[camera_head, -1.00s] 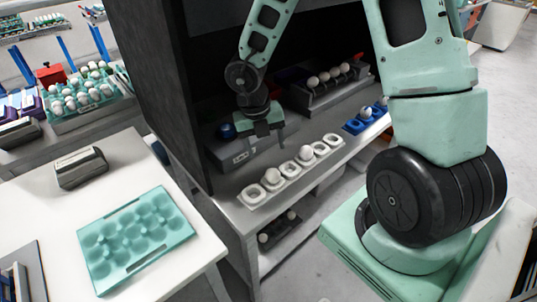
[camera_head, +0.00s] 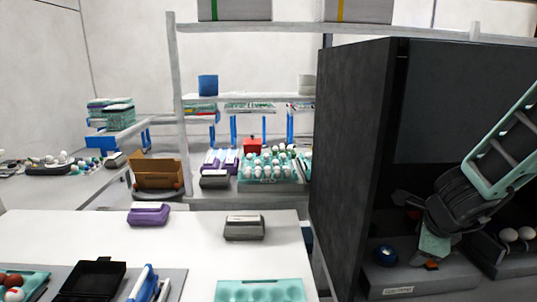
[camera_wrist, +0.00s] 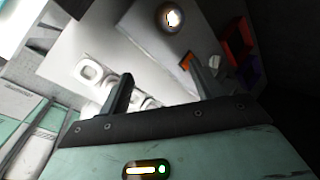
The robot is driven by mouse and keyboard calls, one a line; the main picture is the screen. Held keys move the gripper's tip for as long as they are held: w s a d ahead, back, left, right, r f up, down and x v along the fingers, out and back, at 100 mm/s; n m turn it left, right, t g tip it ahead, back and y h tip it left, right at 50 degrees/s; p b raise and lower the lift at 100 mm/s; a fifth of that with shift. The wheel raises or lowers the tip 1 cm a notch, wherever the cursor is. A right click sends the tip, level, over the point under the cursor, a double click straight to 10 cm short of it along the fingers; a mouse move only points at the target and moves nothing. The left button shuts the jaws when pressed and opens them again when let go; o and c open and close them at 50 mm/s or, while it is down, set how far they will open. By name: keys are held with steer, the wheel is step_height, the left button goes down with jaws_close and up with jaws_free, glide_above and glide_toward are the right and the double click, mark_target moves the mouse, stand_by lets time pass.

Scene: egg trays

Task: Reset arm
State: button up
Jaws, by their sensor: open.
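Beyond the fingers are white square egg holders (camera_wrist: 89,72) and a pale surface with a bright round spot (camera_wrist: 172,18).
Two white eggs (camera_head: 517,234) sit right of my gripper. A teal egg tray (camera_head: 260,291) lies on the white table (camera_head: 185,250) at the front. Purple (camera_head: 148,214) and grey (camera_head: 244,228) devices stand on that table. A red bin (camera_wrist: 238,41) is at the right in the wrist view.

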steer(key=s+a+r+n+g+y, duration=0.15)
steer(key=s+n, duration=0.45)
steer(key=n, duration=0.6)
steer(key=s+r+n+g, duration=0.1)
steer(key=s+n+g, duration=0.1)
steer(key=s+n, duration=0.65)
steer(key=s+a+r+n+g, duration=0.1)
steer(key=s+a+n, duration=0.4)
steer(key=a, duration=0.4)
steer(key=s+a+n+g, duration=0.1)
steer(key=s+a+n, duration=0.5)
steer(key=a, duration=0.3)
steer(key=shift+s+a+r, duration=0.15)
steer(key=shift+s+r, duration=0.05)
steer(key=shift+r, duration=0.2)
